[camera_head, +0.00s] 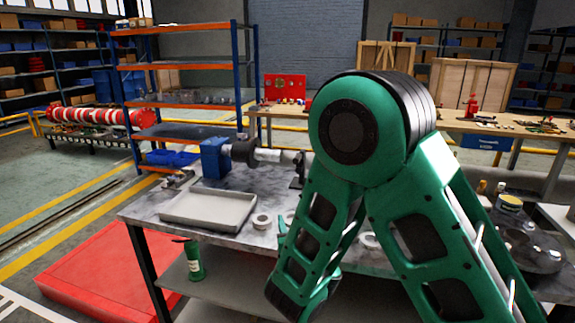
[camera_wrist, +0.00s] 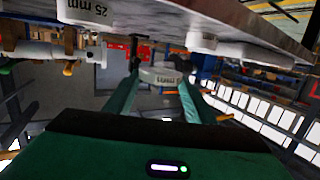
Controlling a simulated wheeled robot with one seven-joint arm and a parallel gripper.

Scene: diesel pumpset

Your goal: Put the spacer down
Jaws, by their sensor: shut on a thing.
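In the wrist view, which looks upside down, my gripper (camera_wrist: 159,82) has its two green fingers on either side of a pale grey-white spacer (camera_wrist: 158,73) with small dark marking, too small to read. It is shut on this spacer, which appears clear of the bench top. A white spacer marked 25 mm (camera_wrist: 88,12) stands on the bench near the picture's top edge. In the head view my green arm hides the gripper and the held spacer. White rings lie on the bench, one right of the tray (camera_head: 261,221) and one partly behind my arm (camera_head: 369,241).
A shallow grey tray (camera_head: 181,217) lies on the bench (camera_head: 152,210). A blue block with a shaft (camera_head: 214,158) stands behind it. A green bottle (camera_head: 194,262) is on the lower shelf. Tins and dark round parts (camera_head: 525,245) crowd the right side.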

